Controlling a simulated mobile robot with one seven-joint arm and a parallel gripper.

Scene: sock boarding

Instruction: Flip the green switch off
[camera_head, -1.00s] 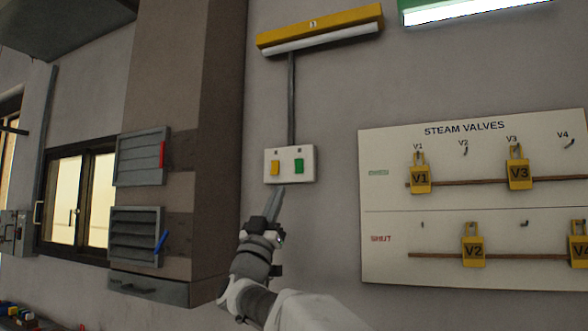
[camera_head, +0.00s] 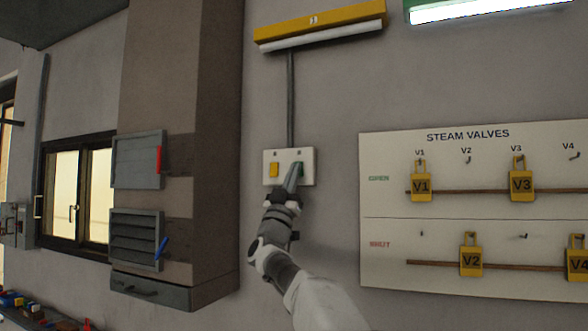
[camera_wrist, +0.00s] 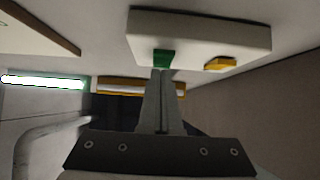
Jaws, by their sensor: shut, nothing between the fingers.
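The green switch (camera_head: 301,167) is on the right side of a white wall plate (camera_head: 284,180), and my fingers partly cover it. It also shows in the wrist view (camera_wrist: 163,57), right at the fingertips. A yellow switch (camera_head: 274,170) sits to its left on the same plate; in the wrist view it is to the right (camera_wrist: 220,64). My gripper (camera_head: 294,172) is shut and empty, pointing up with its tips in front of the green switch. I cannot tell whether the tips touch it. The rocker's tilt is too small to tell.
A conduit (camera_head: 290,100) runs up from the plate to a yellow lamp (camera_head: 320,25), unlit. A green-framed lamp (camera_head: 470,8) at the top right is lit. The steam valves board (camera_head: 450,211) hangs to the right. A brown column (camera_head: 185,95) with louvre panels juts out left.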

